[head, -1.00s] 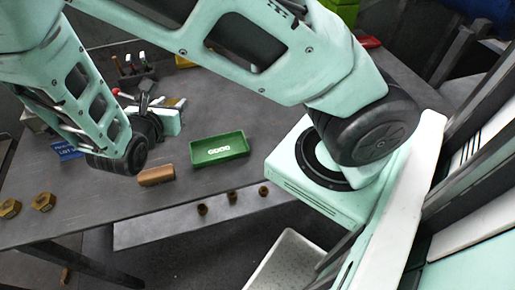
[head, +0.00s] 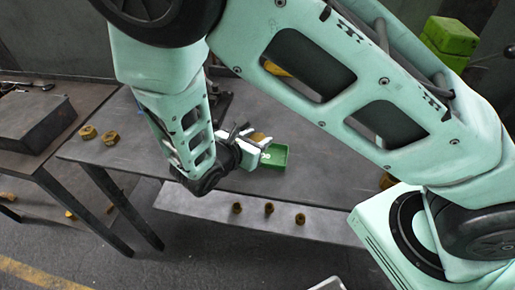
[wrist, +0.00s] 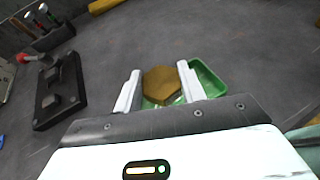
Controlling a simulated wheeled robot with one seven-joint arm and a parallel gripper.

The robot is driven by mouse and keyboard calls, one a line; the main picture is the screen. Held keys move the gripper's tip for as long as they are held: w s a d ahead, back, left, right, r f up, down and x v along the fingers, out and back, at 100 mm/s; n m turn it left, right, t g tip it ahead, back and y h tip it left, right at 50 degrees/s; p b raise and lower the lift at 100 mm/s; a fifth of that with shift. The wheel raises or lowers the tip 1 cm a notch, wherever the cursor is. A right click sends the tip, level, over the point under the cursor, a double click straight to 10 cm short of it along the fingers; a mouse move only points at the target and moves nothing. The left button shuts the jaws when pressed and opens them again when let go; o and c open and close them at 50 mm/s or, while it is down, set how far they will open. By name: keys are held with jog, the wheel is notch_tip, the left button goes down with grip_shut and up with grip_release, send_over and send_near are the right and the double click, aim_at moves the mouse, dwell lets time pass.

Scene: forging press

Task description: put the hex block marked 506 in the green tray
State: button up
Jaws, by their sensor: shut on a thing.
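A brass-coloured hex block (wrist: 161,84) is clamped between the two pale fingers of my gripper (wrist: 161,88) in the wrist view. No number is readable on its visible face. In the head view my gripper (head: 254,145) holds the block (head: 258,137) over or right beside the green tray (head: 280,158). In the wrist view the tray (wrist: 209,76) shows behind and below the block, partly hidden by the block and the fingers. Whether the block touches the tray cannot be told.
Two other brass hex pieces, one (head: 88,132) and another (head: 110,137), sit on the bench's left part. Three small brown pieces (head: 270,208) line the front ledge. A black fixture (wrist: 60,98) and a tool rack (wrist: 42,30) stand left in the wrist view.

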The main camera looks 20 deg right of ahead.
jog(key=shift+f, duration=1.9)
jog(key=shift+f, duration=0.15)
jog(key=o, duration=0.9)
